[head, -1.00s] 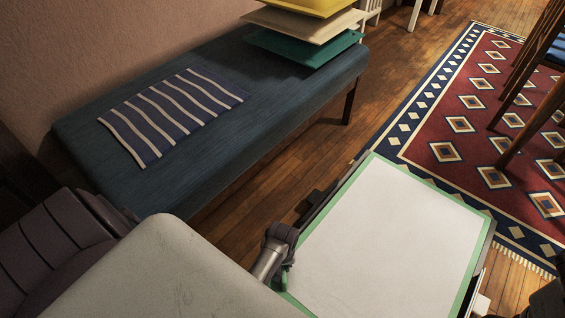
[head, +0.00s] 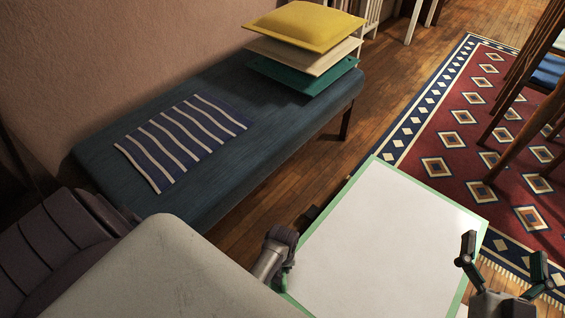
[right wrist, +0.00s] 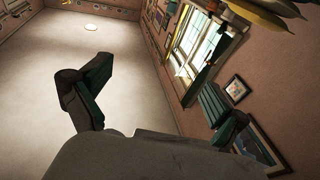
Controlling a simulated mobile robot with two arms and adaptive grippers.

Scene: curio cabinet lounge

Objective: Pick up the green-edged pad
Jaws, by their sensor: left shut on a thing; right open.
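The green-edged pad (head: 385,245) is a large white sheet with a light green border, filling the lower middle of the head view. My left gripper (head: 283,272) is at the pad's left edge and shut on it; its fingertips are partly hidden by my arm. The pad is held in front of me, above the floor. My right gripper (head: 505,272) is open and empty, just right of the pad's lower right edge, fingers pointing up. In the right wrist view its spread fingers (right wrist: 155,105) have nothing between them.
A blue bench (head: 225,180) stands along the wall with a striped cloth (head: 182,140) on it. A yellow cushion (head: 305,24), a cream one (head: 300,58) and a teal one (head: 300,77) are stacked at its far end. A patterned rug (head: 465,140) and wooden chair (head: 530,125) are at right.

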